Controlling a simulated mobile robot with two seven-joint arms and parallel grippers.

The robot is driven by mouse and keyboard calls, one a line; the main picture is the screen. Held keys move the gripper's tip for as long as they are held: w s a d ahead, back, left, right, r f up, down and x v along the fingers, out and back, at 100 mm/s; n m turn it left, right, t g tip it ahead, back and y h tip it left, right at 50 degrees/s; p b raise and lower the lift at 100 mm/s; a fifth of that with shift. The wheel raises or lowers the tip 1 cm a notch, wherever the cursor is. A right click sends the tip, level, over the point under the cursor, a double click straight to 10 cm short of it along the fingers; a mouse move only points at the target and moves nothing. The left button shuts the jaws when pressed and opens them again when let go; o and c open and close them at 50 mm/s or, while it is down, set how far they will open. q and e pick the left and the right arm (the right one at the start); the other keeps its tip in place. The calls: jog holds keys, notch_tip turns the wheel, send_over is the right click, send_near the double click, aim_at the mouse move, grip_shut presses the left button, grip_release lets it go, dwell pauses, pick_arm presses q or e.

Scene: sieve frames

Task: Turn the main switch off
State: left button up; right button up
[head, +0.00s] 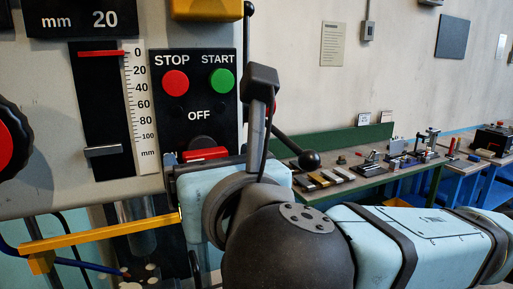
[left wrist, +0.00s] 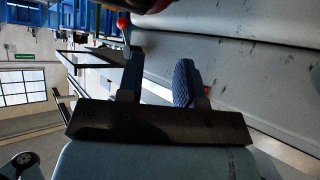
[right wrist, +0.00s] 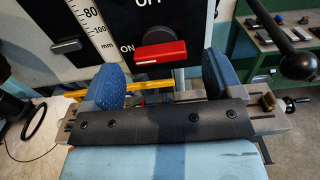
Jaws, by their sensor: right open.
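The main switch is a red handle (head: 205,154) on a dark round base, on the black panel below the word OFF. In the right wrist view the red handle (right wrist: 160,53) lies about level, with its left end beside the word ON. My right gripper (right wrist: 163,80) is open and empty, its blue pads apart just below and in front of the handle. In the head view my right wrist hides the fingers and the panel's lower edge. My left gripper (left wrist: 157,72) shows only in its wrist view, with its fingers apart and nothing between them, near a grey surface.
Red STOP (head: 175,82) and green START (head: 222,81) buttons sit above the switch. A black ball-ended lever (head: 308,159) juts out at the panel's right. A yellow bar (head: 105,235) crosses below. A workbench with tools (head: 370,177) stands behind, at right.

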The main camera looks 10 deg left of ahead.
jog(key=shift+x, duration=1.2)
jog(key=c, duration=0.9)
jog(key=shift+m, duration=0.4)
jog(key=m+b, duration=0.3)
jog(key=m, duration=1.4)
